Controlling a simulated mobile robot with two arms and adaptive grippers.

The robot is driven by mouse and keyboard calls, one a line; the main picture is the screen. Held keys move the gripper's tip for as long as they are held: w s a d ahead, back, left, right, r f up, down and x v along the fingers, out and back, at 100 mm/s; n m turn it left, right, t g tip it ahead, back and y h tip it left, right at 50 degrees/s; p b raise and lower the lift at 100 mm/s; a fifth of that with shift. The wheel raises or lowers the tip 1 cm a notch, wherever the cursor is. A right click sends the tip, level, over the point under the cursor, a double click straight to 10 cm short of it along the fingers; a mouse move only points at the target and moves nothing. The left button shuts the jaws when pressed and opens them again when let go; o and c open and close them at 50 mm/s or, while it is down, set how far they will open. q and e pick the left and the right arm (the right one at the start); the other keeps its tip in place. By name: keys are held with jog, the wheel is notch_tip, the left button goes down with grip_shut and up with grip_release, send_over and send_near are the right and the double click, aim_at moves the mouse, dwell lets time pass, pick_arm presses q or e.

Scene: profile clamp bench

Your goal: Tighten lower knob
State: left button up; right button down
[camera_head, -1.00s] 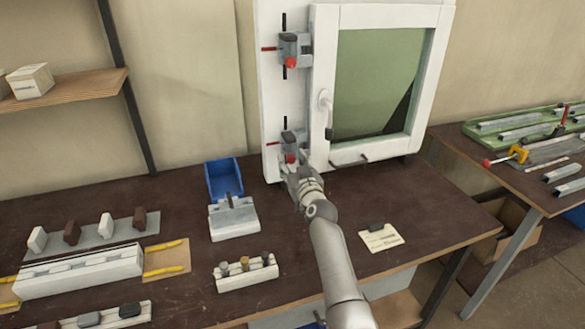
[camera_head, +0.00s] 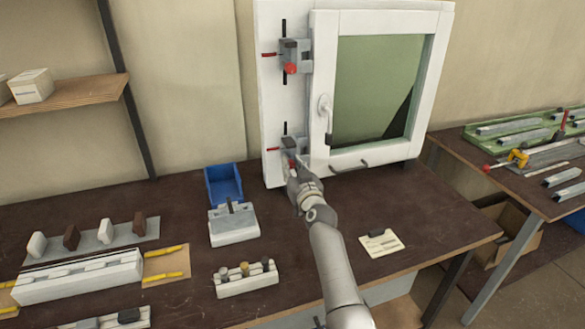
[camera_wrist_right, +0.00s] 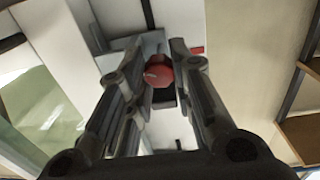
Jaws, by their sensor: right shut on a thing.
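The lower clamp (camera_head: 290,145) is a grey block with a red knob, mounted on the white frame at the left of the window. My right gripper (camera_head: 294,176) is at it, its arm reaching up from the bottom of the head view. In the right wrist view the red lower knob (camera_wrist_right: 159,73) sits between the two fingers of my right gripper (camera_wrist_right: 158,62), which is shut on it. In the head view my gripper hides most of this knob. The upper clamp (camera_head: 295,52) with its own red knob (camera_head: 291,68) is above. My left gripper is out of view.
The white window frame (camera_head: 437,60) stands at the back of the brown bench (camera_head: 190,285). A blue bin (camera_head: 224,184), a white block fixture (camera_head: 233,228) and a small holder with pegs (camera_head: 246,281) stand left of my arm.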

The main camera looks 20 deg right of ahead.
jog(key=m+p, duration=0.1)
jog(key=m, duration=1.1)
jog(key=shift+p, duration=0.35)
jog(key=shift+m, duration=0.3)
jog(key=c, duration=1.2)
grip_release()
jog(key=shift+d, duration=0.1)
jog(key=shift+c, duration=0.2)
